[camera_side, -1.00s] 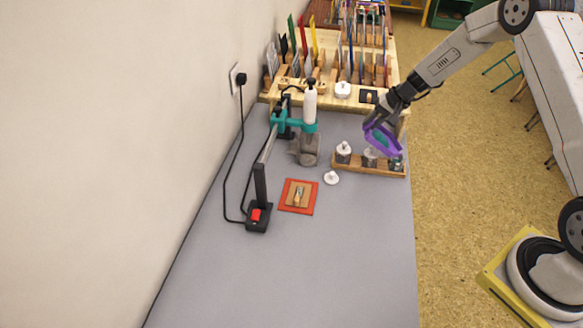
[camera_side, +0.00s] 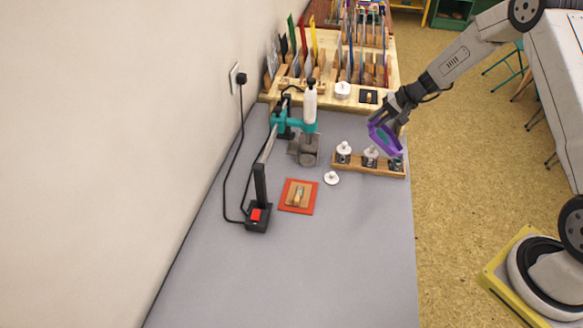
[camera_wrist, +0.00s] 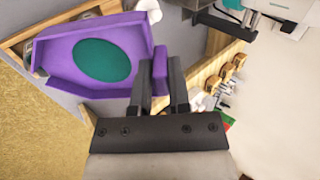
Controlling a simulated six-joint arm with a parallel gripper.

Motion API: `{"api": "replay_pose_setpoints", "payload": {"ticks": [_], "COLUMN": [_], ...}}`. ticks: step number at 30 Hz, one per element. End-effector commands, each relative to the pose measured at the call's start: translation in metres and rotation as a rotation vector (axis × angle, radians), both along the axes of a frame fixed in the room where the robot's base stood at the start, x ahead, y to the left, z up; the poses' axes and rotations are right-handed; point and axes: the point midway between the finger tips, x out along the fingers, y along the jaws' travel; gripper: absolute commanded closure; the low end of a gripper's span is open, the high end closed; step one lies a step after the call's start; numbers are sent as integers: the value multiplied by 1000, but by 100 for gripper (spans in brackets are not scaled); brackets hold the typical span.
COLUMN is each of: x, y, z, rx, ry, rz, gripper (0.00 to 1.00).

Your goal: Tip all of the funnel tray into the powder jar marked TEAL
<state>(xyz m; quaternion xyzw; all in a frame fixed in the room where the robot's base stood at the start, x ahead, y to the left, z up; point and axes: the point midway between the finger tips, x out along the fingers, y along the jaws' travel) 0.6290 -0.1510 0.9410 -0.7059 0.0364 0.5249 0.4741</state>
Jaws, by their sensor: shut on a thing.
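My gripper (camera_side: 384,116) is shut on the purple funnel tray (camera_side: 386,139), holding it tilted above the right part of a wooden jar rack (camera_side: 362,170). In the wrist view, the fingers (camera_wrist: 160,80) grip the tray's side (camera_wrist: 60,45), and a teal oval of powder (camera_wrist: 102,60) lies on its floor. The rack holds a left jar (camera_side: 343,158) and a middle jar (camera_side: 370,161), both with white knobbed lids, and a right jar (camera_side: 397,165) partly hidden under the tray, with no white lid visible. Jar labels are too small to read.
A loose white lid (camera_side: 332,178) lies on the grey table left of the rack. A wooden-handled stamp (camera_side: 299,196) sits on a red pad. The front table is clear.

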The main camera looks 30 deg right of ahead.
Motion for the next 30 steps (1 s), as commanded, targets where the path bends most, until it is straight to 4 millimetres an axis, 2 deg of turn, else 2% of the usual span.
{"api": "replay_pose_setpoints", "payload": {"ticks": [30], "x": [-7], "y": [-7], "z": [7], "rx": [54], "ry": [-55], "rz": [1], "gripper": [100]}}
